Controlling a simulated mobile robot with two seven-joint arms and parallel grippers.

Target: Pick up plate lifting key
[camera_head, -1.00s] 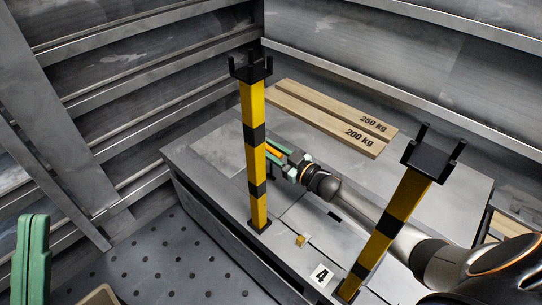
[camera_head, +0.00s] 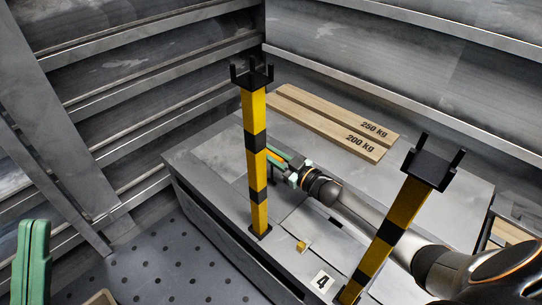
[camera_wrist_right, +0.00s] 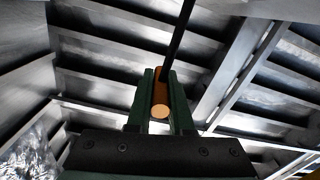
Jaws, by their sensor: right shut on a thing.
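My right gripper (camera_wrist_right: 162,105) is shut on an orange-brown cylindrical handle (camera_wrist_right: 160,108) with a thin dark rod (camera_wrist_right: 181,35) running up from it in the right wrist view. This looks like the plate lifting key.
Two yellow-black posts with forked tops stand at the table's front, a left one (camera_head: 256,165) and a right one (camera_head: 395,220). Wooden boards marked 250 kg (camera_head: 340,112) and 200 kg (camera_head: 320,130) lie at the back. A small yellow piece (camera_head: 301,246) lies near label 4 (camera_head: 322,281).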

